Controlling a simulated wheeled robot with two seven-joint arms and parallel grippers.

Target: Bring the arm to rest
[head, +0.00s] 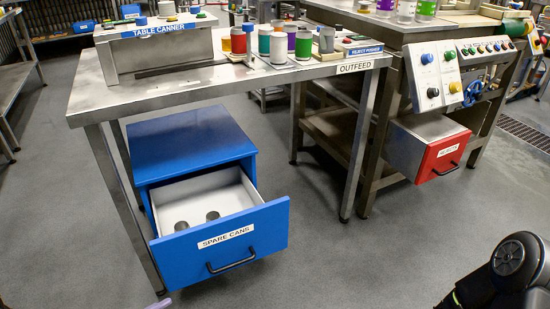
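Part of my black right arm (500,270) shows at the lower right corner, over the floor. Its gripper is outside the picture. My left gripper cannot be made out. A small pale purple piece at the bottom left edge is too cut off to identify. The blue SPARE CANS drawer (222,243) is pulled open under the outfeed table (92,103). Two dark round shapes show in its white inside, and I cannot tell whether they are cans or holes.
The TABLE CANNER box (160,55) and several coloured cans stand on the outfeed table. A red-fronted drawer (442,157) sticks out under the control panel (434,76) at the right. The grey floor (370,255) between the blue drawer and my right arm is clear.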

